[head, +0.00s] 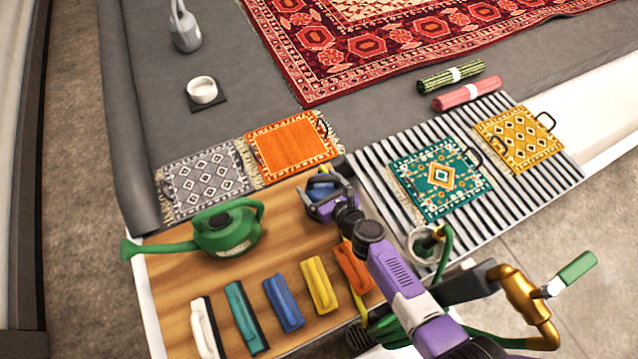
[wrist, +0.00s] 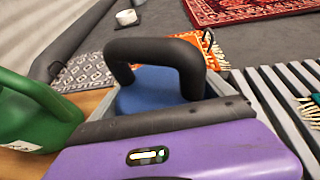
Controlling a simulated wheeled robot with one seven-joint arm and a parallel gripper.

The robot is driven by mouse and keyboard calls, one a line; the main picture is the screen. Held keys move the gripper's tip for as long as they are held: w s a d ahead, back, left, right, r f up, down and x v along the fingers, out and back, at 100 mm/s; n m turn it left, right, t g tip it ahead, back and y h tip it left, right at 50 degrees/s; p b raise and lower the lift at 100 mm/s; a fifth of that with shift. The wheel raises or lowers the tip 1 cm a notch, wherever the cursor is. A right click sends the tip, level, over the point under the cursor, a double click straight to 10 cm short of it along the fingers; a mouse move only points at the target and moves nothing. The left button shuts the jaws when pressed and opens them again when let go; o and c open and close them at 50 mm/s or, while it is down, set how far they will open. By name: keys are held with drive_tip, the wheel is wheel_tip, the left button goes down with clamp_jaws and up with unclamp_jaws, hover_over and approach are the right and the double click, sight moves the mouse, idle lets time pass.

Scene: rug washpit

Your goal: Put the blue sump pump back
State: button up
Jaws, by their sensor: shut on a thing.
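The blue sump pump (head: 321,187) is at my gripper (head: 328,200), over the far right corner of the wooden board. In the wrist view the pump (wrist: 160,88) has a blue body and a thick black arched handle (wrist: 165,48). My purple and grey gripper is shut on it. The pump's lower part is hidden by my gripper, and I cannot tell whether it touches the board.
A green watering can (head: 222,228) and several coloured brushes (head: 283,303) stand on the wooden board (head: 170,290). Small rugs with handles lie beyond and on the slatted grate (head: 375,170). A grey round pot (head: 424,250) with a green hose is at right.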

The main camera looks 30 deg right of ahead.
drive_tip(key=o, duration=1.8)
drive_tip(key=p+v, duration=0.3)
drive_tip(key=v, duration=0.9)
drive_tip(key=shift+p, duration=0.3)
